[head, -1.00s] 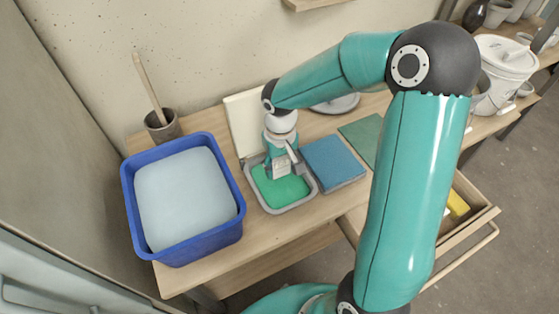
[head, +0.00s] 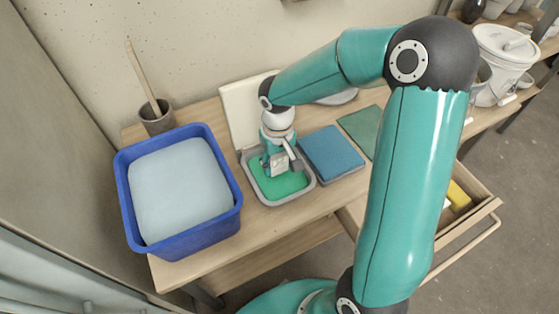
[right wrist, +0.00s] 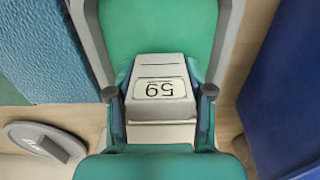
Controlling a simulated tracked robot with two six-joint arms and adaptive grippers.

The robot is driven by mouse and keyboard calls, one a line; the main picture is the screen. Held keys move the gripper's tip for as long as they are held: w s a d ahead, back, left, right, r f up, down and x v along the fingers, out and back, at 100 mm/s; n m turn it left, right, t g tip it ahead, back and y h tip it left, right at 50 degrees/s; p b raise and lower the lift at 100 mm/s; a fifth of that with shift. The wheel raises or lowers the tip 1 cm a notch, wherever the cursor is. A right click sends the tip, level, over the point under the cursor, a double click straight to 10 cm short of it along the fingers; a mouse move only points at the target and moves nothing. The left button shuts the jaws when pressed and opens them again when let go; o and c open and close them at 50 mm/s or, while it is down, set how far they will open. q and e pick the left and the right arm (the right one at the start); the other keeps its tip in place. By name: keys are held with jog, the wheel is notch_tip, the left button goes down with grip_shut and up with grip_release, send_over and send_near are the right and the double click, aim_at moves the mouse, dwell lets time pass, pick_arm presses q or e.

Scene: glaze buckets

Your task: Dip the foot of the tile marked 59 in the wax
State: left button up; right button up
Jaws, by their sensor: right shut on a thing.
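The tile marked 59 (right wrist: 160,88) is pale grey, and its number is upside down in the right wrist view. My right gripper (right wrist: 160,95) is shut on it, one finger on each side. In the head view my right gripper (head: 280,158) points down over the grey tray (head: 279,204) of green wax (head: 280,187), with the tile (head: 277,167) at its tips. The tile's foot is at or just above the green surface; I cannot tell whether it touches. My left gripper is not in view.
A blue tub (head: 198,245) with a pale filling stands left of the tray. A blue pad in a tray (head: 332,153) lies close on its right, then a green mat (head: 362,130). A pale board (head: 243,110) stands behind. An open drawer (head: 480,222) juts out at the right.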

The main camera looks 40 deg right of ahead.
jog(key=shift+f, duration=0.25)
jog(key=shift+f+b, duration=0.65)
jog(key=shift+b, duration=0.2)
jog(key=shift+f, duration=0.1)
dwell(0.5)
dwell(0.9)
jog(key=shift+r+p, duration=0.95)
jog(key=shift+r, duration=0.45)
dwell(0.5)
notch_tip(320, 180, up, 5)
jog(key=p, duration=0.3)
jog(key=shift+f, duration=0.2)
dwell(0.4)
